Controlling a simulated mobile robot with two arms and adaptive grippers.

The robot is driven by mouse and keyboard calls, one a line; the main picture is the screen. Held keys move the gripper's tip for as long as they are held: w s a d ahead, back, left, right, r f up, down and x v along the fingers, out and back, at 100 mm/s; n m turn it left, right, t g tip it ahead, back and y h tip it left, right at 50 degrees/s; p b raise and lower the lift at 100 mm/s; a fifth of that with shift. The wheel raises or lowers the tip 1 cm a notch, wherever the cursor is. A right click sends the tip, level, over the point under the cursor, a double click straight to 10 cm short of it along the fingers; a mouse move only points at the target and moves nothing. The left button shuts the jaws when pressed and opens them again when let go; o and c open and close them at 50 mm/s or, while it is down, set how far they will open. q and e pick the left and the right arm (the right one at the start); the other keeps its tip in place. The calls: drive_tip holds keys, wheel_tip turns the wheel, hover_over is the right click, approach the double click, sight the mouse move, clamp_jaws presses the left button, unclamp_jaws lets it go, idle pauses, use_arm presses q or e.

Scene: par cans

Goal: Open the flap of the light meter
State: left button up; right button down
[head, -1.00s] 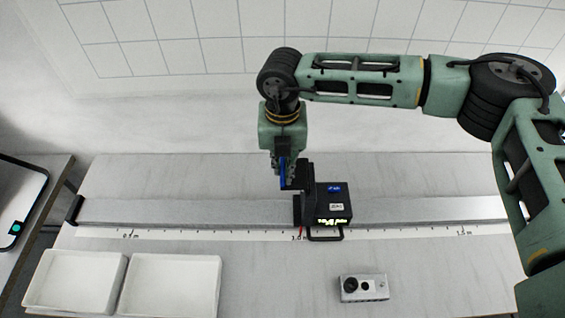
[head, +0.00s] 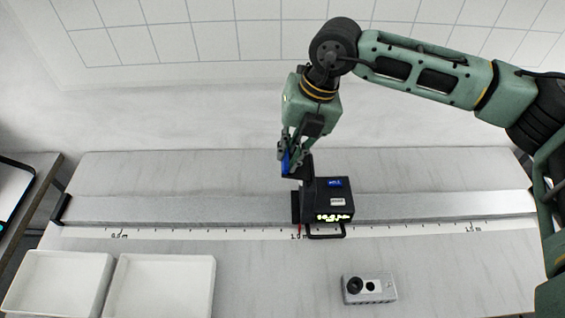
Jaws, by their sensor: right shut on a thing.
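The light meter (head: 334,198), a dark box with a blue label and a lit yellow-green display, sits on the long grey rail at the middle of the table. A black upright part, seemingly its flap (head: 307,168), stands at the box's upper left. My right gripper (head: 289,162), with blue on its fingers, is shut on this black part from above and behind. The exact contact is small and partly hidden by the fingers. My left gripper is not in view.
The metal rail (head: 180,209) runs across the table, with a marked scale (head: 200,234) before it. Two white trays (head: 165,257) stand at front left. A small grey box with black knobs (head: 380,294) lies at front right. The table behind the rail is mostly clear.

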drive_tip(key=shift+d+y+b, duration=0.35)
drive_tip(key=shift+y+b, duration=0.15)
drive_tip(key=shift+b, duration=0.05)
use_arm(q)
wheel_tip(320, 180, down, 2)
use_arm(e)
drive_tip(key=shift+r, duration=0.1)
drive_tip(key=c, duration=1.8)
unclamp_jaws()
drive_tip(key=shift+c, duration=0.2)
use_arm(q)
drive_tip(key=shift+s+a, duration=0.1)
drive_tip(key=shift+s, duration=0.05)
use_arm(e)
drive_tip(key=shift+r, duration=0.15)
drive_tip(key=v, duration=1.2)
drive_tip(key=shift+f, duration=0.2)
